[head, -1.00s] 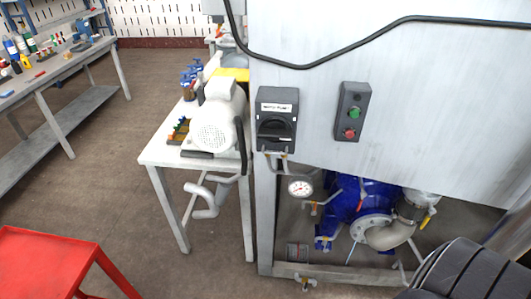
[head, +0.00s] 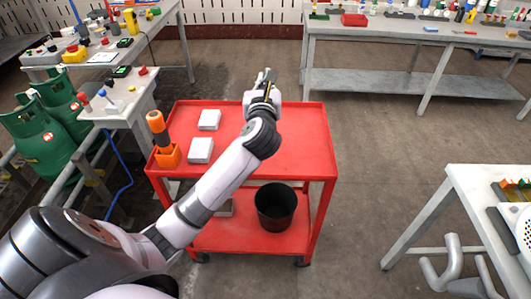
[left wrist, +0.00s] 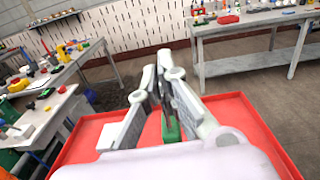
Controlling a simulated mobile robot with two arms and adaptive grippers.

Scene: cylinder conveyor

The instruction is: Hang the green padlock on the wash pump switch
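My left gripper (head: 264,80) is over the far middle part of the red cart (head: 308,140). In the left wrist view its fingers (left wrist: 160,66) are nearly together, with a thin grey part, apparently a shackle, between them. The green padlock's body (left wrist: 172,128) shows in the gap below that, partly hidden by the fingers. The gripper looks closed on the shackle. In the head view the padlock is hidden behind the gripper. The wash pump switch is in neither current view. My right gripper is not in view.
On the cart are two white boxes (head: 200,150) and an orange-handled tool in an orange holder (head: 166,155). A black bucket (head: 276,207) stands on its lower shelf. Green gas cylinders (head: 40,140) stand at left, a grey workbench (head: 400,80) behind. Open floor lies right of the cart.

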